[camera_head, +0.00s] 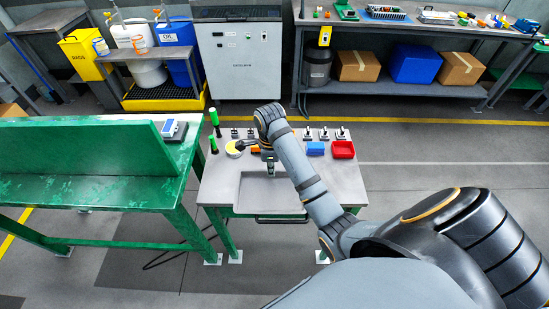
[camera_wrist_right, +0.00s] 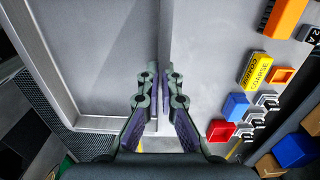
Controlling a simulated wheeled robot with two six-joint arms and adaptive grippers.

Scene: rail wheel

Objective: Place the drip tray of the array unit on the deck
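The drip tray (camera_head: 256,198) is a shallow grey tray with a raised rim at the front of the grey deck (camera_head: 345,180) of the array unit. In the right wrist view the drip tray (camera_wrist_right: 100,50) fills the left side, and the deck (camera_wrist_right: 205,75) lies to the right. My right gripper (camera_head: 269,171) points down at the tray's back rim. In the wrist view the right gripper (camera_wrist_right: 162,75) has its fingers close together on either side of that thin rim and appears shut on it. The underside of the tray is hidden. My left gripper is not in view.
A blue bin (camera_head: 315,148), a red bin (camera_head: 343,149) and several small fixtures stand along the deck's back. A yellow block (camera_wrist_right: 257,70) and an orange block (camera_wrist_right: 285,18) show in the wrist view. A green bench (camera_head: 90,192) stands close on the left.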

